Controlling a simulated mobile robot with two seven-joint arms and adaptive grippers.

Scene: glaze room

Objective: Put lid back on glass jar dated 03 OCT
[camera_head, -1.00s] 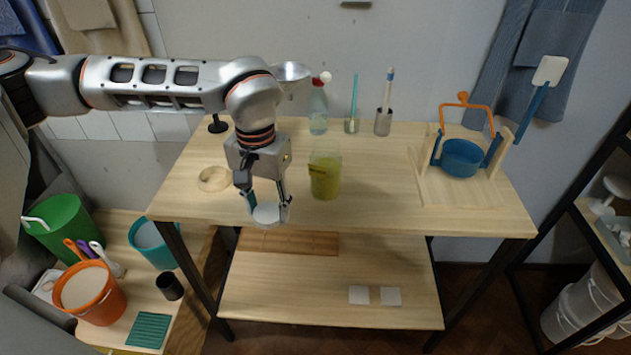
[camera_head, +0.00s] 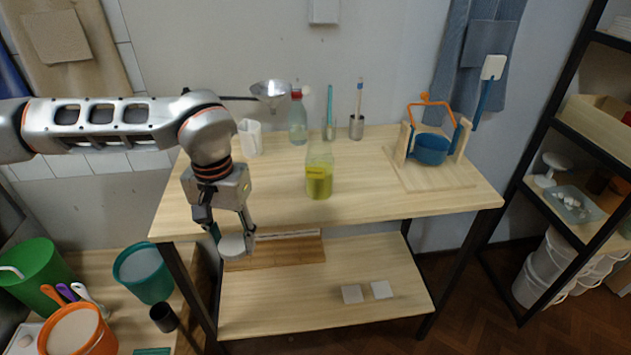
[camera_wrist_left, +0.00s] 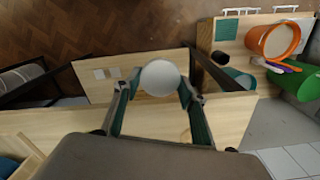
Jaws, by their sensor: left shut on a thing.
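A clear glass jar (camera_head: 319,182) with yellow-green contents stands upright on the wooden table, its top uncovered. A yellow label is on its side, but its writing is too small to read. My left gripper (camera_head: 231,238) is shut on a pale round lid (camera_head: 231,247), held in front of the table's front edge, left of and nearer than the jar. In the left wrist view the lid (camera_wrist_left: 160,78) sits between the two fingertips. The jar cannot be made out there. My right gripper is out of view.
On the table (camera_head: 270,207), a white container (camera_head: 250,137), a spray bottle (camera_head: 298,120) and a holder (camera_head: 356,127) stand behind the jar. A blue pot in a wooden frame (camera_head: 432,149) stands right. Buckets (camera_head: 143,272) stand lower left.

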